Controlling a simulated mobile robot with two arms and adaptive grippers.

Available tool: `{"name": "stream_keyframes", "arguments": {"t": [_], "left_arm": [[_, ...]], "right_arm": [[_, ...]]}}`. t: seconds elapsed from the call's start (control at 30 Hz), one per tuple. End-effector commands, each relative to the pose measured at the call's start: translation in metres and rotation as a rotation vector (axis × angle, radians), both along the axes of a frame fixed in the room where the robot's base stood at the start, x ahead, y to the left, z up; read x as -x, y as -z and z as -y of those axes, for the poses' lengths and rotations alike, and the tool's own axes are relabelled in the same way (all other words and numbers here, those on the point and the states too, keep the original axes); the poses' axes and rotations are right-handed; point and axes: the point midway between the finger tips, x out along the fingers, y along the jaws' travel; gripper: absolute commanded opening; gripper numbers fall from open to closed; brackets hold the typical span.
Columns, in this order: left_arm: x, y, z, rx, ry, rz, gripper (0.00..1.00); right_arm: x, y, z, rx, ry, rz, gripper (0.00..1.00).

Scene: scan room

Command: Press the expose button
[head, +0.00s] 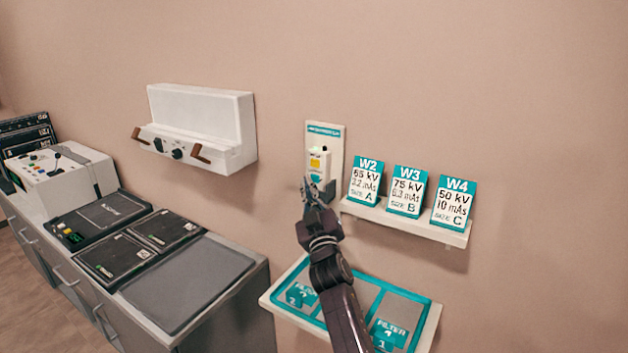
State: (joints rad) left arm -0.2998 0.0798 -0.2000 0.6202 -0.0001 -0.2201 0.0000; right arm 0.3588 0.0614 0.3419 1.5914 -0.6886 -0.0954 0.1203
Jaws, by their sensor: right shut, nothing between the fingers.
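A white control unit (318,160) is mounted on a pale wall plate (337,135) with a teal header strip. It has a small orange-yellow patch on its front and a greenish spot at its top. I cannot read a label, so I cannot tell for sure which part is the expose button. My right gripper (308,183) is shut and empty, pointing up at the unit's lower part. It covers the lower edge of the unit and plate. I cannot tell whether the fingertips touch it. My left gripper is not in view.
Cards W2 (366,181), W3 (407,191) and W4 (454,202) stand on a wall shelf (420,228) close right. A filter tray (424,335) lies below my right arm. A white wall box (215,115) and a counter with dark panels (190,282) are left.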

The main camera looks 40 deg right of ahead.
Motion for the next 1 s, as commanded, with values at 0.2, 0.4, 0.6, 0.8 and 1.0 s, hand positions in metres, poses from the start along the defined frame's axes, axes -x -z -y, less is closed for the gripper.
{"name": "stream_keyframes", "arguments": {"t": [0.2,0.4,0.6,0.8,1.0], "left_arm": [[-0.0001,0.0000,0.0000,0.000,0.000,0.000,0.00],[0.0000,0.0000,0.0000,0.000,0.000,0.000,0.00],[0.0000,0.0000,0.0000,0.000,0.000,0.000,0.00],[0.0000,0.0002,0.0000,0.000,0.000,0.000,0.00],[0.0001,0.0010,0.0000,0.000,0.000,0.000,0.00]], "right_arm": [[0.0000,0.0001,-0.0002,0.000,0.000,0.000,0.00],[0.0001,0.0002,-0.0002,0.000,0.000,0.000,0.00],[0.0001,0.0002,-0.0002,0.000,0.000,0.000,0.00],[-0.0004,0.0002,0.0009,0.000,0.000,0.000,0.00],[-0.0029,0.0003,0.0067,0.000,0.000,0.000,0.00]]}}
